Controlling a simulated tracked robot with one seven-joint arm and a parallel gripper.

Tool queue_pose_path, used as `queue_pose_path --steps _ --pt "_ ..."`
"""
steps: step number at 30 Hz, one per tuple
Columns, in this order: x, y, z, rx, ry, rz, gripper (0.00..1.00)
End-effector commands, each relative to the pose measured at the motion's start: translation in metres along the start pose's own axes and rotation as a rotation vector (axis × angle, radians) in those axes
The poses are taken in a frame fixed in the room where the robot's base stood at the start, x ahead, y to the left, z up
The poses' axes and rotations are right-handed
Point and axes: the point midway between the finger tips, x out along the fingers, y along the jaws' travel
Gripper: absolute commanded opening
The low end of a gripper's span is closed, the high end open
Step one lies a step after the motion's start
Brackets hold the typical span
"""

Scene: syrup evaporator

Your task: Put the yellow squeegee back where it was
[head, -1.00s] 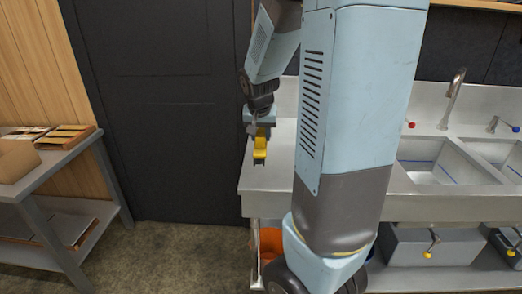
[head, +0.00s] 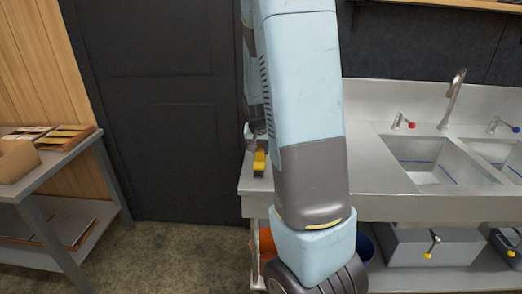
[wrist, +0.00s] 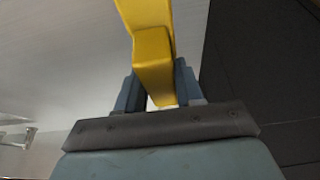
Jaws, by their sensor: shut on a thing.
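The yellow squeegee (head: 259,162) is at the left end of the steel sink counter (head: 377,175) in the head view, partly hidden by my arm. In the wrist view the yellow squeegee (wrist: 152,55) fills the space between the two blue-grey fingers of my gripper (wrist: 158,92), which is shut on it. The yellow part stretches away from the fingers toward the top of the picture. I cannot tell whether the squeegee touches the counter.
Two sink basins (head: 433,165) with a tall faucet (head: 452,98) are to the right. An orange bucket (head: 267,246) and a grey box (head: 428,246) sit below. A side table (head: 62,150) with boxes stands at left. The floor (head: 190,255) between is clear.

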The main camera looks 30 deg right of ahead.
Motion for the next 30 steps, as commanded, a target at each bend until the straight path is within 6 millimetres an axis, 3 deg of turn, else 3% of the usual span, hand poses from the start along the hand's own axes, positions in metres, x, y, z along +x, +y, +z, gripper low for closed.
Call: queue_pose_path --steps 12,13,18,21,30 --pt "0.0087 -0.0003 0.0040 0.000 0.000 -0.001 0.08" --pt "0.0087 -0.0003 0.0041 0.000 0.000 -0.001 0.38" --pt "0.0085 -0.0005 0.0041 0.000 0.000 -0.001 0.55" --pt "0.0085 -0.0006 0.0041 -0.001 0.000 -0.001 0.62" --pt "0.0052 -0.0009 0.0029 -0.001 0.002 -0.002 0.62"
